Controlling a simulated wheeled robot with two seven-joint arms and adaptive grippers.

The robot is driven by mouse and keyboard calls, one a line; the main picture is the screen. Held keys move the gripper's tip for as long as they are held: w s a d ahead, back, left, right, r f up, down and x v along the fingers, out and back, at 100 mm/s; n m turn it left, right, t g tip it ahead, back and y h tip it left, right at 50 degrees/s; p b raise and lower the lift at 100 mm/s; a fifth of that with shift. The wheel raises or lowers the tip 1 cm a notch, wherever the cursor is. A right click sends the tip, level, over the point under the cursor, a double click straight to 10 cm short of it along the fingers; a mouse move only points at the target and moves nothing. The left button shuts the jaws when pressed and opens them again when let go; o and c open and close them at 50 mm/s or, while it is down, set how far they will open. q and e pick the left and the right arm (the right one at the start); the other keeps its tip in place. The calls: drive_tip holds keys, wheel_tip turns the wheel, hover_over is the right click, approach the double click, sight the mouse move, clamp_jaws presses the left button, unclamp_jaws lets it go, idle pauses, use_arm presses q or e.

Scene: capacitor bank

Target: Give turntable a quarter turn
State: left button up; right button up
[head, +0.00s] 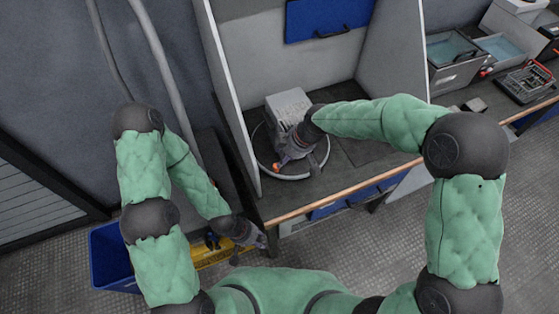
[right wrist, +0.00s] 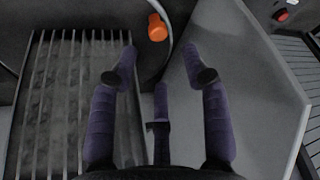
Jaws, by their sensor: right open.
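The turntable (head: 262,163) is a round plate with a pale rim on the bench in the booth. A grey ribbed box (head: 286,103) sits on it; its ribs also show in the right wrist view (right wrist: 62,100). An orange knob (head: 277,167) is at the turntable's near-left rim. My right gripper (head: 303,153) is over the turntable, beside the box, and hides part of both. In the right wrist view its fingers (right wrist: 160,60) are spread and empty, with the orange knob (right wrist: 157,28) beyond the tips, roughly between them. My left gripper (head: 251,241) hangs low, left of the bench front; its jaws are unclear.
Grey booth walls (head: 233,95) stand left and right of the turntable. The bench has a copper-coloured front edge (head: 345,187). Grey bins (head: 452,60) and a red-handled basket (head: 525,82) stand at the right. A blue bin (head: 108,258) is on the floor at left.

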drive_tip(key=v, duration=0.4)
drive_tip(key=shift+d+r, duration=0.1)
drive_tip(key=shift+r, duration=0.3)
